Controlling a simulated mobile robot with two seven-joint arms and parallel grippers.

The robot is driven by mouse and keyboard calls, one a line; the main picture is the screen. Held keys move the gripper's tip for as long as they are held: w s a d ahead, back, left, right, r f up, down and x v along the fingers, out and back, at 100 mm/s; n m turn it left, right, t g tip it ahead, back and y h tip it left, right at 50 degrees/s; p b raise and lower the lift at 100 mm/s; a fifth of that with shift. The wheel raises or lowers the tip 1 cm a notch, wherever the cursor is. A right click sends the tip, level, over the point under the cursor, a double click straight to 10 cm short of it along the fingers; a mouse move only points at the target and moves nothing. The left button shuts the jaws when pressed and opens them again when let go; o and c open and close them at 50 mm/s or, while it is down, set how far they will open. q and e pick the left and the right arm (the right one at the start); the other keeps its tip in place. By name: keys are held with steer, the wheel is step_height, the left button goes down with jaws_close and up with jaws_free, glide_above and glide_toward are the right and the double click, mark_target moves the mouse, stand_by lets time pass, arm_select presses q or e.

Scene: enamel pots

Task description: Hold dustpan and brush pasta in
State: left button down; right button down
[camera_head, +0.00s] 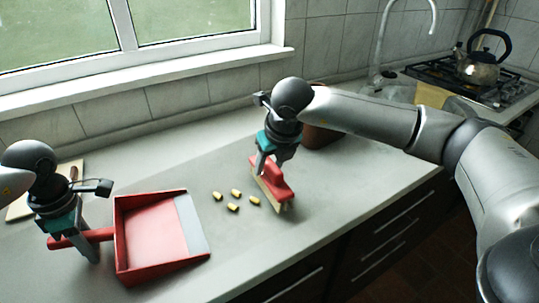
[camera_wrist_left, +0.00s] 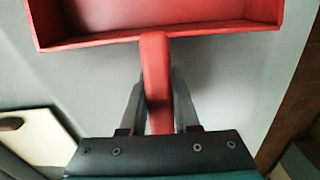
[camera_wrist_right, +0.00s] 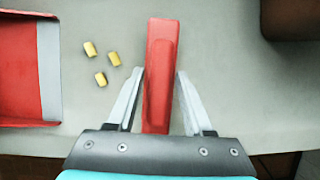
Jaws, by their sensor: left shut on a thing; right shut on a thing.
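A red dustpan (camera_head: 152,237) with a grey front lip lies on the counter, its open side facing right toward the pasta. My left gripper (camera_head: 88,250) is shut on its handle, which also shows in the left wrist view (camera_wrist_left: 157,85). Several yellow pasta pieces (camera_head: 233,207) lie loose on the counter between the dustpan and the brush. My right gripper (camera_head: 262,165) is shut on the red brush (camera_head: 275,188), which has pale bristles low at the counter, right of the pasta. In the right wrist view the brush (camera_wrist_right: 161,75) stands between the fingers, and some pasta (camera_wrist_right: 101,79) shows left of it.
A brown pot (camera_head: 322,134) stands behind my right gripper, partly hidden by my arm. A cutting board (camera_head: 30,200) lies behind my left gripper. A kettle (camera_head: 480,68) sits on the stove at the back right. The counter's front edge runs close to the brush.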

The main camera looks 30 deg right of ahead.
steer(key=shift+f, duration=0.5)
steer(key=shift+a, duration=0.1)
steer(key=shift+a, duration=0.25)
steer(key=shift+w+a, duration=0.1)
steer(key=shift+a, duration=0.45)
arm_select(q)
steer(key=shift+d, duration=0.1)
arm_select(e)
steer(key=shift+w+a+f, duration=0.1)
steer(key=shift+w+a, duration=0.05)
steer(key=shift+a, duration=3.2)
steer(key=shift+w+a, duration=0.1)
steer(key=shift+a, duration=3.25)
steer(key=shift+w+a, duration=0.1)
steer(key=shift+a, duration=1.8)
